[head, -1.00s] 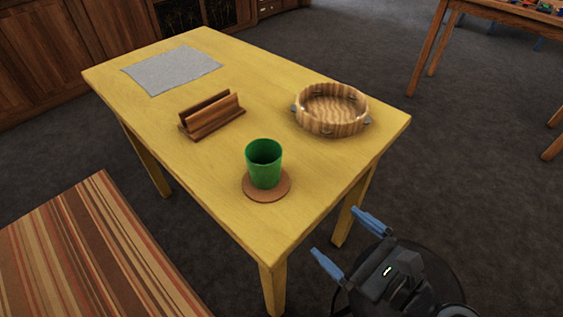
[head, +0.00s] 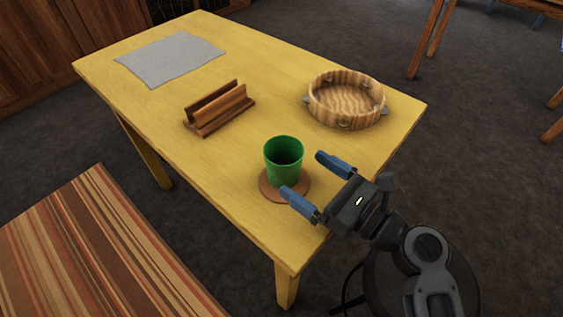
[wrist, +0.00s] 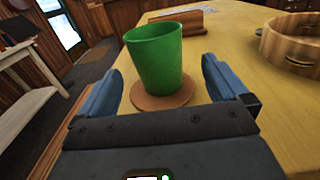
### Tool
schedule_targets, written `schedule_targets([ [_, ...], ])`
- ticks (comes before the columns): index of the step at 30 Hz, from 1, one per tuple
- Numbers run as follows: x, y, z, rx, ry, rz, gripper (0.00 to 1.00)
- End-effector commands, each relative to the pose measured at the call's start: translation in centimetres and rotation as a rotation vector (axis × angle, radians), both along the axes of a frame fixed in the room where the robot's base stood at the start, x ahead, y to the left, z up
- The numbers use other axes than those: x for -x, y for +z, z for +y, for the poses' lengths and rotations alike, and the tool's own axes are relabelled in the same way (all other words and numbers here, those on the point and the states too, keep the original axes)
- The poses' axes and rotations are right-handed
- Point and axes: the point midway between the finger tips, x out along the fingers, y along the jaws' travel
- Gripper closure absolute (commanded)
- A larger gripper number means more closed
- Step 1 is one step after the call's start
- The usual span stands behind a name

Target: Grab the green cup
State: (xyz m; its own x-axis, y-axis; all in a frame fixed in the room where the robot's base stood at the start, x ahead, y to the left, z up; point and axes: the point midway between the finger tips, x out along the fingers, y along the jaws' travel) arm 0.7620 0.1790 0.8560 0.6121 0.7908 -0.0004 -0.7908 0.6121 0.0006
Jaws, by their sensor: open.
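The green cup (head: 284,160) stands upright on a round brown coaster (head: 270,190) near the front corner of the yellow table. My gripper (head: 309,175) is open and empty, its blue fingers pointing at the cup from the right front. The left finger overlaps the coaster's edge in the head view. In the wrist view the cup (wrist: 156,58) is ahead, in line with the gap between the two fingers (wrist: 160,82). The cup looks to be just beyond the fingertips, not between them.
On the yellow table (head: 235,160) are a wooden tambourine (head: 346,118) right of the cup, a slotted wooden holder (head: 219,116) behind left, and a grey cloth (head: 170,60) at the far end. A striped bench (head: 95,240) stands at lower left.

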Motion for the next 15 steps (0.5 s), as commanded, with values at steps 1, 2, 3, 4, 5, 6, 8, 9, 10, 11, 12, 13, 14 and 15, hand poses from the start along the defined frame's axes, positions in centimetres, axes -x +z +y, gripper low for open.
schedule_targets([
  [1, -0.2, 0.0, 0.3, 0.000, 0.000, 0.000, 0.00],
  [2, -0.3, 0.1, 0.5, -0.001, 0.000, -0.001, 0.00],
  [3, -0.5, 0.1, 0.9, -0.001, 0.000, -0.001, 0.00],
  [4, -0.7, 0.2, 1.2, -0.001, 0.001, -0.001, 0.00],
  [5, -0.9, 0.2, 1.6, -0.001, 0.002, -0.001, 0.00],
  [6, -1.2, 0.2, 2.2, -0.001, 0.001, -0.001, 0.00],
  [8, -1.7, 0.2, 2.9, -0.001, 0.001, -0.001, 0.00],
  [9, -2.1, 0.2, 3.4, -0.001, 0.000, -0.001, 0.00],
  [10, -2.3, 0.1, 3.7, 0.000, 0.001, 0.000, 0.00],
  [11, -2.5, 0.1, 3.9, 0.000, 0.001, 0.000, 0.00],
  [12, -2.6, 0.1, 4.1, 0.001, 0.000, -0.001, 0.00],
  [13, -2.7, 0.1, 4.2, 0.000, 0.000, 0.000, 0.00],
  [14, -2.7, 0.1, 4.2, 0.000, -0.001, 0.000, 0.00],
  [15, -2.7, 0.1, 4.2, 0.000, -0.002, 0.000, 0.00],
])
